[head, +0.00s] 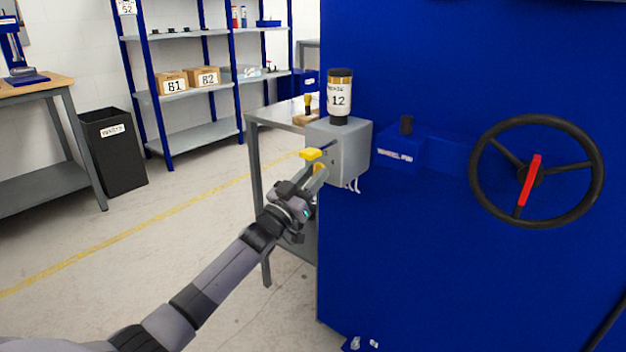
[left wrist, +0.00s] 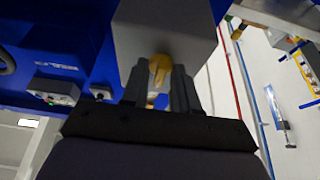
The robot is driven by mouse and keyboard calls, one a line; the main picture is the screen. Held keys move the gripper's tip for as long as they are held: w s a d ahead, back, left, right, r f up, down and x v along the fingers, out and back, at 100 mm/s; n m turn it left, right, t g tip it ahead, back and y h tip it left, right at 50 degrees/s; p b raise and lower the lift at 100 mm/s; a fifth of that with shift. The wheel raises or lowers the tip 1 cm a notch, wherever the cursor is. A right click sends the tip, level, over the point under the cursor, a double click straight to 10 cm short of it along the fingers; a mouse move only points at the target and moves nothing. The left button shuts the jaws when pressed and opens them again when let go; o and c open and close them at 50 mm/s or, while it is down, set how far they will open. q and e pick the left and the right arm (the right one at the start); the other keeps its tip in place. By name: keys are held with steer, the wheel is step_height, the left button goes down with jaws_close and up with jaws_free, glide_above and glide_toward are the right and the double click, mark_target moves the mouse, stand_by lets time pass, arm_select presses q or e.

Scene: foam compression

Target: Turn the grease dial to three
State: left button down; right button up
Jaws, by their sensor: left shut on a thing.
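The grease unit is a grey box (head: 345,150) on the side of the blue machine, with a bottle (head: 339,98) labelled 12 standing on top. The grey box also fills the top middle of the left wrist view (left wrist: 165,30). A yellow dial (left wrist: 159,68) sits on its face. My left gripper (head: 316,176) reaches up to that face. In the left wrist view, my left gripper (left wrist: 160,80) is shut on the dial, one finger on each side. A yellow piece (head: 311,154) shows just above the fingers. The numbers around the dial cannot be read. My right gripper is out of view.
The blue machine (head: 450,270) fills the right side, with a black handwheel (head: 570,207) and a blue box (head: 400,148) on it. A grey table (head: 270,117) stands behind the grease unit. Shelves and a black bin (head: 113,150) stand farther left. Floor at left is clear.

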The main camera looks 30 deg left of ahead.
arm_select(q)
steer(key=shift+a+m+g+h, duration=0.1)
steer(key=shift+m+g+h, duration=0.1)
steer(key=shift+m+h, duration=0.9)
steer(key=shift+m+g+h, duration=0.2)
steer(key=shift+m+h, duration=0.2)
steer(key=shift+m, duration=1.3)
steer(key=c, duration=1.2)
jaws_free()
